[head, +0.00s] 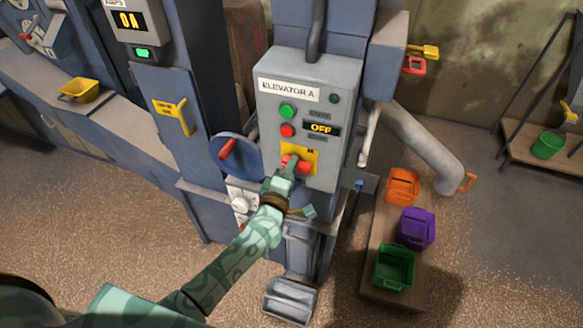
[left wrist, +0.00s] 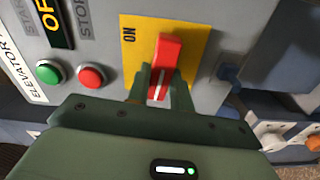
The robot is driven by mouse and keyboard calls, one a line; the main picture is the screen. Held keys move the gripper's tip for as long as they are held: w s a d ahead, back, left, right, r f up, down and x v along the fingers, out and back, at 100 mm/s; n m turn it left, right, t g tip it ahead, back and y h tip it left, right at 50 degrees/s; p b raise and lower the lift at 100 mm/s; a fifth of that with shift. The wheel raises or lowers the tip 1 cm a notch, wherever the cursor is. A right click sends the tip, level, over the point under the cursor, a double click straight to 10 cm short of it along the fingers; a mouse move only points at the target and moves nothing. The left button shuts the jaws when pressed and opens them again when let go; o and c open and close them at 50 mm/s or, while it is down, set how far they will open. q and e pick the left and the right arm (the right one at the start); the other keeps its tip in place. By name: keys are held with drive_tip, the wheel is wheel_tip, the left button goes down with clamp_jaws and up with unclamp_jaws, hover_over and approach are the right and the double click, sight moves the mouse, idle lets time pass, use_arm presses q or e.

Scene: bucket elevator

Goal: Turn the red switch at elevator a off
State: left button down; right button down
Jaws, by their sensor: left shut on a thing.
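The grey control box labelled ELEVATOR A (head: 345,85) is on the blue elevator column. The red switch (head: 303,167) sits on a yellow plate (head: 313,155) low on the box; its red handle also shows in the left wrist view (left wrist: 168,50). The handle lies about level across the plate. An ON label is at the plate's upper edge. My left gripper (head: 289,170) is shut on the handle, one finger on each side in the left wrist view. The display (head: 321,128) reads OFF. The fingers partly hide the handle. My right gripper is out of view.
Green (head: 287,111) and red (head: 288,131) push buttons sit above the switch. A blue wheel with a red handle (head: 228,149) is left of the box. Orange (head: 402,187), purple (head: 415,230) and green (head: 394,268) bins stand on a low board at right.

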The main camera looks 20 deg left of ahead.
use_arm(q)
drive_tip(key=shift+f+n, duration=0.1)
drive_tip(key=shift+n, duration=0.5)
drive_tip(key=c, duration=1.2)
unclamp_jaws()
drive_tip(key=shift+c, duration=0.2)
drive_tip(key=s, duration=1.6)
drive_tip(key=shift+s+a+b, duration=0.2)
drive_tip(key=shift+a+b, duration=0.1)
